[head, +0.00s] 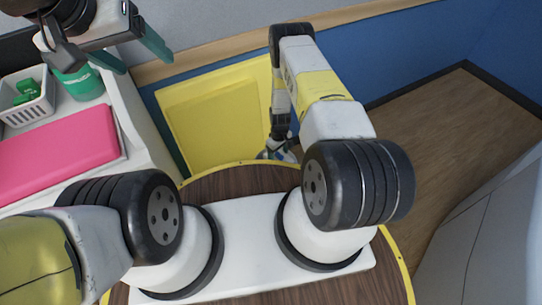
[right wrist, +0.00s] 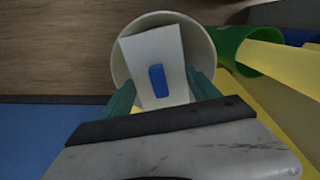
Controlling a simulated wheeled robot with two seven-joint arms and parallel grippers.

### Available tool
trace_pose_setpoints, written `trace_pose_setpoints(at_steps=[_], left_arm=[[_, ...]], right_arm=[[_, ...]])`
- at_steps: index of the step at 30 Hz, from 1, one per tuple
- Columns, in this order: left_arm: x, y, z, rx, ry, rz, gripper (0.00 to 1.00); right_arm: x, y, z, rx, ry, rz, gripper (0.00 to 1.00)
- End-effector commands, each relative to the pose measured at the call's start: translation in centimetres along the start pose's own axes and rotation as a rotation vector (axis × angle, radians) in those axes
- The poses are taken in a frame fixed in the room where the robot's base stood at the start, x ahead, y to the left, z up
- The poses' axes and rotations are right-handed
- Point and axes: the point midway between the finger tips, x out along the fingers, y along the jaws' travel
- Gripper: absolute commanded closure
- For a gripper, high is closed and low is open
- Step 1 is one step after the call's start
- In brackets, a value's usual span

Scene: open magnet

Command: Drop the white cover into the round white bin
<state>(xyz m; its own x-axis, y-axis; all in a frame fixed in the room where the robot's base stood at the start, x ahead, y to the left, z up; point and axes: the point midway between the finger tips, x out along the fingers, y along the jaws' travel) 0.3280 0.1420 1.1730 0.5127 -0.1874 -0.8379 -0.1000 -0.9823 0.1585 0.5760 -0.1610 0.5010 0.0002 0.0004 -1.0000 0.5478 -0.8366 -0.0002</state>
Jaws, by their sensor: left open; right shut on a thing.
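The white cover (right wrist: 143,52), a flat white piece with a blue patch, is between the teal fingers of my right gripper (right wrist: 161,90) in the right wrist view. My right gripper is shut on it. The round white bin (right wrist: 207,54) is right behind the cover, which overlaps its opening; I cannot tell how deep the cover reaches. In the head view my right arm reaches down past the yellow panel, and its gripper is mostly hidden. The bin and cover do not show there. My left gripper (head: 146,62) is open and empty at the upper left.
A white shelf at the left holds a pink box (head: 62,150), a white basket (head: 27,98) with green items and a green cup (head: 80,84). A green tube-like thing (right wrist: 232,45) and yellow parts are right of the bin. Wooden floor (head: 455,120) is clear at the right.

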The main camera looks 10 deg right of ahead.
Motion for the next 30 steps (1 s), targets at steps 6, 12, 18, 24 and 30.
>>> trace_pose_setpoints(at_steps=[6, 12, 18, 24, 30], left_arm=[[0.0, 0.0, 0.0, 0.0, 0.0, 0.0, 0.27], [0.0, 0.0, 0.0, 0.0, 0.0, 0.0, 0.27], [0.0, 0.0, 0.0, 0.0, 0.0, 0.0, 0.27], [0.0, 0.0, 0.0, 0.0, 0.0, 0.0, 0.27], [0.0, 0.0, 0.0, 0.0, 0.0, 0.0, 0.27]], right_arm=[[0.0, 0.0, 0.0, 0.0, 0.0, 0.0, 0.26], [0.0, 0.0, 0.0, 0.0, 0.0, 0.0, 0.04], [-0.1, 0.0, 0.0, 0.0, 0.0, 0.0, 0.04], [-2.1, 0.1, -0.1, 0.0, 0.002, 0.001, 0.04], [-5.6, 0.0, -0.1, 0.0, 0.001, 0.001, 0.04]])
